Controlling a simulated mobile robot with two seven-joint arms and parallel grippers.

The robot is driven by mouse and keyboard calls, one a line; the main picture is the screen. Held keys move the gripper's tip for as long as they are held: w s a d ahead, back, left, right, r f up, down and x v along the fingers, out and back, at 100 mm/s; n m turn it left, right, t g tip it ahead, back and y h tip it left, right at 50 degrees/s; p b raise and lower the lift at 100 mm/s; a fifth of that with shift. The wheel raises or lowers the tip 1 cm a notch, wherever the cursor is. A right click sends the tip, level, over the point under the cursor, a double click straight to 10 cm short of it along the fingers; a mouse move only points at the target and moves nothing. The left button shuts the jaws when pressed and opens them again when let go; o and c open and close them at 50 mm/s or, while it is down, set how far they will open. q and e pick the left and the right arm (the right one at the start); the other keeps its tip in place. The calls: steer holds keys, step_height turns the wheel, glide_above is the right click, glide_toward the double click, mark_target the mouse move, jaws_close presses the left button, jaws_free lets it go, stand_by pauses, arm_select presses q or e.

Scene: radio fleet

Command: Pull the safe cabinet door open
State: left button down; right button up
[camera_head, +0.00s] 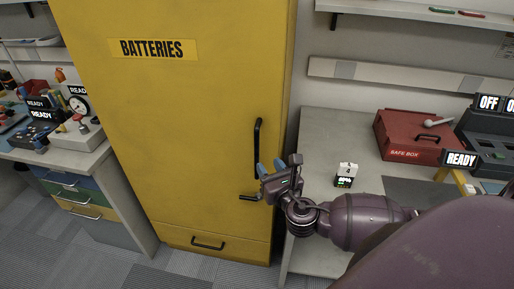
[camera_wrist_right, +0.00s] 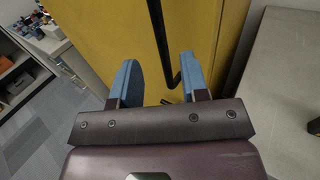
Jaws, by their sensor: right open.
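The yellow safe cabinet (camera_head: 190,110) with a BATTERIES label stands in the middle of the head view. Its door looks shut. A black vertical bar handle (camera_head: 257,148) is on the door's right side, with a small black lever (camera_head: 248,197) below it. My right gripper (camera_head: 270,169) is open at the handle's lower end. In the right wrist view the blue fingers (camera_wrist_right: 160,80) are apart, and the bar handle (camera_wrist_right: 160,45) reaches down between them, nearer the right finger. I cannot tell whether they touch. My left gripper is not in view.
A right-hand workbench (camera_head: 335,130) holds a red safe box (camera_head: 410,138), a small battery-like block (camera_head: 346,175) and a READY sign (camera_head: 460,159). A left-hand bench (camera_head: 70,160) carries several devices. A lower drawer handle (camera_head: 208,243) sits under the door. Grey floor shows at lower left.

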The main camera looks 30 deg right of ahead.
mark_target(258, 150)
steer(key=w, duration=0.3)
steer(key=w+d, duration=0.1)
steer(key=w, duration=0.4)
steer(key=shift+w+d, duration=0.4)
steer(key=shift+c, duration=0.4)
jaws_close()
